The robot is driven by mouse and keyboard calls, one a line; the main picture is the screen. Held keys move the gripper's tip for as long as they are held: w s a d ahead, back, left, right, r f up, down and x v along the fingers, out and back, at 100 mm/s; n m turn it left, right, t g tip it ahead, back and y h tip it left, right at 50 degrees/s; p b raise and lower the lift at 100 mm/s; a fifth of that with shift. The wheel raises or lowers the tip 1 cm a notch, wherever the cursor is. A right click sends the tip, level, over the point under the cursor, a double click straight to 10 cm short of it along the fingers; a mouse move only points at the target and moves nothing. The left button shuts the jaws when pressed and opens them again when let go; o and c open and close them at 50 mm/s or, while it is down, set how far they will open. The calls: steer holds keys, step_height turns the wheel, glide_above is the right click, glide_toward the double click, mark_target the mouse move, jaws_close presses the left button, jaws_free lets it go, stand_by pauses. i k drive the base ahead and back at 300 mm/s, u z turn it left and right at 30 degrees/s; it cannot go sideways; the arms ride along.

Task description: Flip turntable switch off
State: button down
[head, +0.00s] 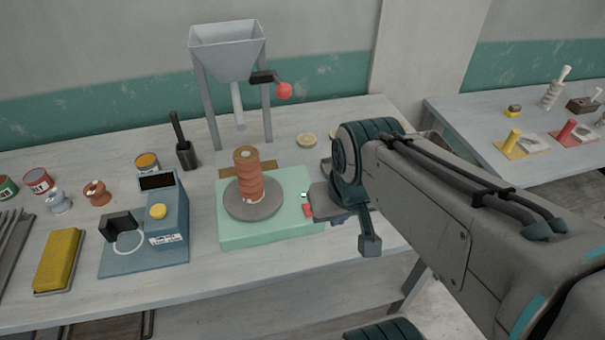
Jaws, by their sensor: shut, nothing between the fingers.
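The turntable is a pale green base (268,230) with a round grey disc (240,207) on top. A ridged reddish-brown clay piece (246,177) stands upright on the disc. A small red and white switch (307,207) sits at the base's right side. My gripper (313,210) is shut and empty, its tip right at the switch. I cannot tell whether they touch or which way the switch is set. My wrist and arm cover the table to the right.
A blue device (170,215) with a yellow button stands left of the turntable, beside a yellow sponge-like block (58,258). A grey hopper (229,55) with a red-knobbed handle (284,90) stands behind. Small cans and pots line the left. A second table (480,125) is at right.

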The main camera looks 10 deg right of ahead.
mark_target(306, 207)
steer(key=k, duration=1.25)
steer(key=u, duration=0.6)
steer(key=i, duration=1.4)
steer(key=z, duration=0.65)
